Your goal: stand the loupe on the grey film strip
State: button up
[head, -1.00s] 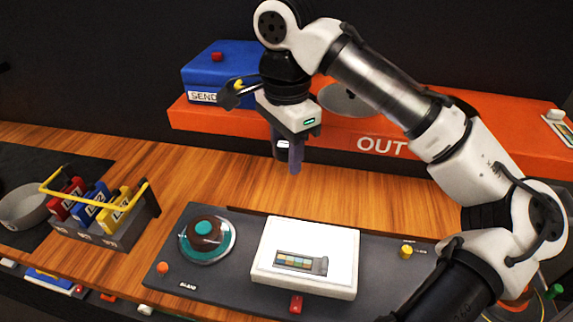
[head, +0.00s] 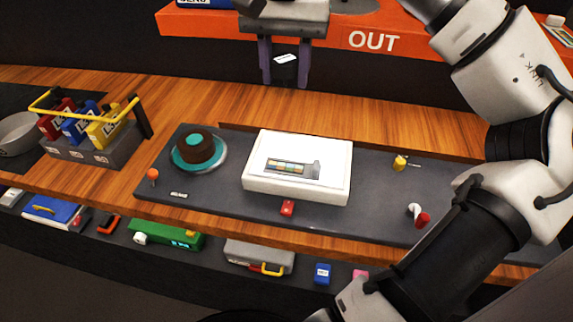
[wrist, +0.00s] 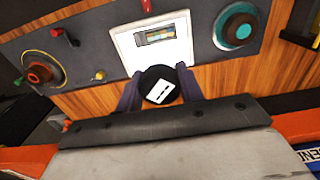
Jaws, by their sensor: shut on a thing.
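The loupe (head: 284,72) is a short black cylinder with a white label. It also shows in the wrist view (wrist: 160,86). My gripper (head: 285,76) is shut on it, with one dark purple finger on each side, above the wood behind the panel. The grey film strip (head: 292,167) lies on the white light box (head: 335,190), with several coloured frames along it. The strip shows in the wrist view (wrist: 160,36), beyond the loupe. Loupe and strip are clearly apart.
A trackball (head: 196,150) sits left of the light box on the dark panel (head: 380,215). A red button (head: 288,207), yellow knob (head: 400,162) and red-and-white control (head: 418,215) are nearby. A crate with a yellow handle (head: 95,150) stands left. The orange OUT shelf (head: 425,45) is behind.

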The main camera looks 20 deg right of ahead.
aim_at(286, 167)
notch_tip(286, 167, down, 18)
jog(key=shift+w+r+p, duration=0.1)
jog(key=shift+p, duration=0.7)
jog(key=o, duration=1)
notch_tip(286, 167, up, 12)
jog(key=shift+r+b, duration=0.1)
jog(key=shift+b, duration=0.8)
